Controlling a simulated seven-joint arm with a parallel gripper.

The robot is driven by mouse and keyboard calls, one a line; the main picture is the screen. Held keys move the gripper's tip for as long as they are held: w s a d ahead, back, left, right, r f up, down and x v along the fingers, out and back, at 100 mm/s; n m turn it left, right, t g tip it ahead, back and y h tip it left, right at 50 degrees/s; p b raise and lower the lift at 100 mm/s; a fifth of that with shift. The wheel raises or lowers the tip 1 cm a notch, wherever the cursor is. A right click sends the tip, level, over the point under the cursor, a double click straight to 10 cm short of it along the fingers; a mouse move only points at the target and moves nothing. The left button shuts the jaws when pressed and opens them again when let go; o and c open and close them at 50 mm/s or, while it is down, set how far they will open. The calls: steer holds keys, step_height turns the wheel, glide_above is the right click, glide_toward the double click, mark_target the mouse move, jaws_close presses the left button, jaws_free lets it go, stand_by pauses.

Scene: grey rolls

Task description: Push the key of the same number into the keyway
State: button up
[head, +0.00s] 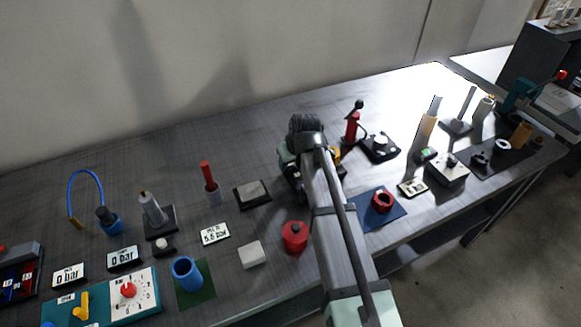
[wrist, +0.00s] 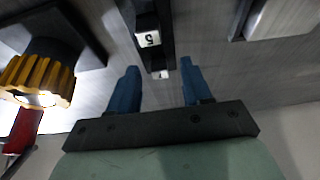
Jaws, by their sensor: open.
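My gripper (wrist: 159,68) is open, with its two blue fingers apart. Ahead of the fingers, in the wrist view, is a dark narrow piece with a white tag marked 5 (wrist: 148,39). A small pale block (wrist: 160,75) shows at its lower end, in the gap between the fingertips. I see no contact between the fingers and either piece. I cannot tell which is the key and which the keyway. In the head view, my arm hides most of the gripper and these pieces.
In the wrist view, a yellow ribbed knob (wrist: 38,80) is at left and a dark-edged block (wrist: 275,18) at upper right. In the head view, a red canister (head: 295,238) and a blue mat with a red ring (head: 382,202) flank my arm.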

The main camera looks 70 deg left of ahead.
jaws_close()
stand_by(0.4)
step_height(320, 180, up, 9)
steer(key=w+d+r, duration=0.2)
steer(key=w, duration=0.4)
steer(key=w+d+r, duration=0.2)
steer(key=w+r, duration=0.1)
steer(key=w, duration=0.3)
steer(key=shift+d+r, duration=0.25)
steer(key=shift+d, duration=0.1)
stand_by(0.3)
